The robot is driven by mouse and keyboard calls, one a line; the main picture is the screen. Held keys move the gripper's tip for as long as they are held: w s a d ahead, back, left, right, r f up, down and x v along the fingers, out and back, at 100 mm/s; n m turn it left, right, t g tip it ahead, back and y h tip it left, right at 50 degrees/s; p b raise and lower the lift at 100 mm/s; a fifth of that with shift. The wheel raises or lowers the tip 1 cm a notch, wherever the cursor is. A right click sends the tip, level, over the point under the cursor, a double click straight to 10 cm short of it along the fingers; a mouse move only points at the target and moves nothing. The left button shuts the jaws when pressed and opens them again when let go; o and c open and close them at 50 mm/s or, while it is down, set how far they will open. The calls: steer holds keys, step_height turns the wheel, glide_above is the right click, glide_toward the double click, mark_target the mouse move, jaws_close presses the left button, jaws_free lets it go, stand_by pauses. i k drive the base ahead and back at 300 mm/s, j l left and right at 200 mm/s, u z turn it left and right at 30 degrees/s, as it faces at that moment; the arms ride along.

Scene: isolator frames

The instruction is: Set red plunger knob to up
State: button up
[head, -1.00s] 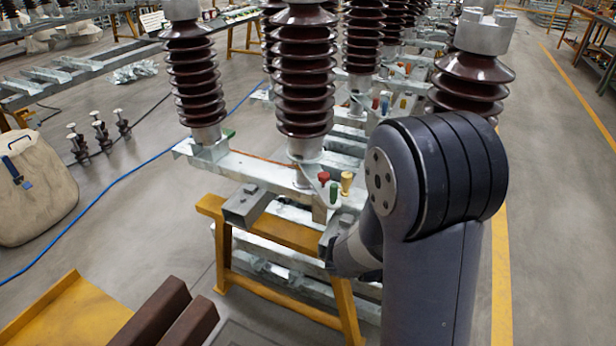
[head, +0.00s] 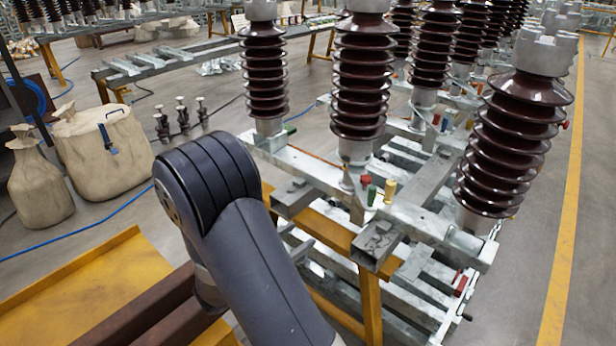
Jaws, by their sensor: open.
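The red plunger knob (head: 365,182) stands on the galvanized steel frame (head: 322,172), near the foot of the middle front insulator. A green knob (head: 371,195) is close beside it, and a yellow knob (head: 390,190) is just to the right. The red knob is small in view, and I cannot tell whether it is up or down. My dark grey arm crosses the lower left of the head view, left of the knobs and well apart from them. My gripper is not visible; the end of the arm is hidden behind its own links.
Tall brown ribbed insulators (head: 361,80) rise behind and right of the knobs. A yellow trestle (head: 370,300) carries the frame. Brown beams (head: 135,318) and a yellow platform (head: 75,290) lie at lower left. Beige bags (head: 100,150) stand at left. Open floor lies at right.

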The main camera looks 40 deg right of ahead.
mark_target(364, 180)
steer(key=u, duration=0.45)
steer(key=l+u, duration=0.15)
steer(key=u, duration=0.7)
steer(key=l+u, duration=0.15)
steer(key=u, duration=0.7)
steer(key=l+z, duration=0.1)
steer(key=z, duration=0.4)
steer(key=l+z, duration=0.1)
steer(key=z, duration=0.4)
steer(key=l+z, duration=0.15)
steer(key=z, duration=0.3)
steer(key=l+z, duration=0.1)
steer(key=z, duration=0.9)
steer(key=i+l, duration=0.05)
